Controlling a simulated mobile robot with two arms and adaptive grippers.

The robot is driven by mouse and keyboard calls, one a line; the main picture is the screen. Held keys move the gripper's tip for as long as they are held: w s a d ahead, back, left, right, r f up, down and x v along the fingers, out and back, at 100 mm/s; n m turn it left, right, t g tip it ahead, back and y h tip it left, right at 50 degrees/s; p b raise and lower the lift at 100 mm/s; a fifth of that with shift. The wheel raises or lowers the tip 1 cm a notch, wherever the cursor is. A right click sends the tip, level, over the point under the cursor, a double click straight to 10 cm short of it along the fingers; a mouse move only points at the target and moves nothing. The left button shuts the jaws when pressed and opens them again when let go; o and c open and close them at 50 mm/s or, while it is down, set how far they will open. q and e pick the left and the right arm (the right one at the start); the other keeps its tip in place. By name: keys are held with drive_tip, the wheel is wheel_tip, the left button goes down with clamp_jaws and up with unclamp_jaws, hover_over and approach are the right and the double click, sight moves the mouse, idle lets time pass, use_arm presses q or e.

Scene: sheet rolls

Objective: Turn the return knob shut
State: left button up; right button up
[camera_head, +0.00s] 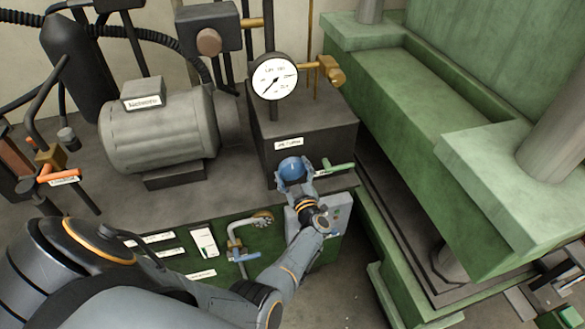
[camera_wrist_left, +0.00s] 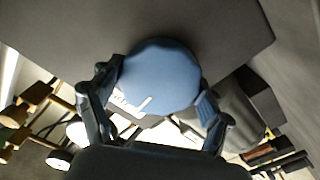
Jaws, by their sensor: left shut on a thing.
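The round blue knob (camera_head: 292,169) sits on the front of the dark grey box below the pressure gauge. It fills the middle of the left wrist view (camera_wrist_left: 160,78), with part of a white marking at its lower left edge. My left gripper (camera_head: 295,180) reaches it from below and is shut on it, one finger on each side. In the left wrist view the gripper (camera_wrist_left: 157,105) straddles the knob. The stem behind the knob is hidden. My right gripper is not in view.
A green lever (camera_head: 335,169) lies just right of the knob. The gauge (camera_head: 275,77) stands above on the dark box (camera_head: 310,120). A grey motor (camera_head: 160,130) is at left, and a green press (camera_head: 430,110) at right.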

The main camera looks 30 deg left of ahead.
use_arm(q)
drive_tip(key=shift+m, duration=0.6)
drive_tip(key=o, duration=1.1)
